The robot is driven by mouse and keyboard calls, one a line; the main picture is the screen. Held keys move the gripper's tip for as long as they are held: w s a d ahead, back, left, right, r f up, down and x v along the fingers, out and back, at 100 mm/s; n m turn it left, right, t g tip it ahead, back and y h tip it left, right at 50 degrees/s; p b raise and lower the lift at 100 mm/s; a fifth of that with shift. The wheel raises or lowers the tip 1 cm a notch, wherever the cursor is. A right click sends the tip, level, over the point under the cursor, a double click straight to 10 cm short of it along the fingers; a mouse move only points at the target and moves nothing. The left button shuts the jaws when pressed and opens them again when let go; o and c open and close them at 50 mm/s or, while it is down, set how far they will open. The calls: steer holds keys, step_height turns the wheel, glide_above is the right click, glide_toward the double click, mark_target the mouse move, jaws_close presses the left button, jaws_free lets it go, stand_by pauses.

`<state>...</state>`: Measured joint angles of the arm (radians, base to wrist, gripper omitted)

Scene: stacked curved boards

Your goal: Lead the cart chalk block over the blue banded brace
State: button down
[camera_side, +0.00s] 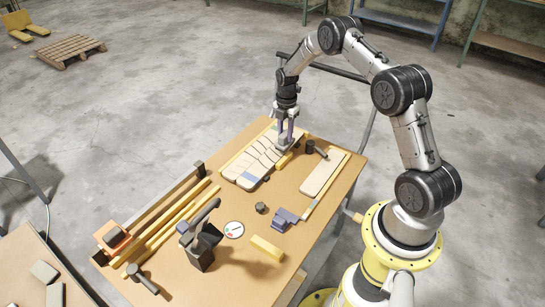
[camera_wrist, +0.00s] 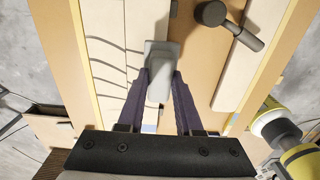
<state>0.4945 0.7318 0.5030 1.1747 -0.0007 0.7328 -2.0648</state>
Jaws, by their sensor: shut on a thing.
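My gripper (camera_side: 285,138) is shut on a grey block (camera_wrist: 160,62), which also shows in the side view (camera_side: 283,144). In the wrist view, its two purple fingers press the block's sides. The block is at the right edge of a pale board (camera_wrist: 103,50) crossed by dark curved lines. I cannot tell whether it touches the board. In the side view this board (camera_side: 250,160) lies at the table's far end. A small blue patch (camera_side: 248,179) shows at its near end; I take this to be the blue band.
A second pale board (camera_side: 322,175) lies to the right, with a black mallet (camera_side: 314,148) beside it. Blue-grey blocks (camera_side: 284,219), a yellow block (camera_side: 266,249), a dark tool (camera_side: 203,247) and long yellow strips (camera_side: 170,225) lie nearer on the table (camera_side: 235,280).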

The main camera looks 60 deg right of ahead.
steer(key=shift+r, duration=2.55)
steer(key=shift+w, duration=0.1)
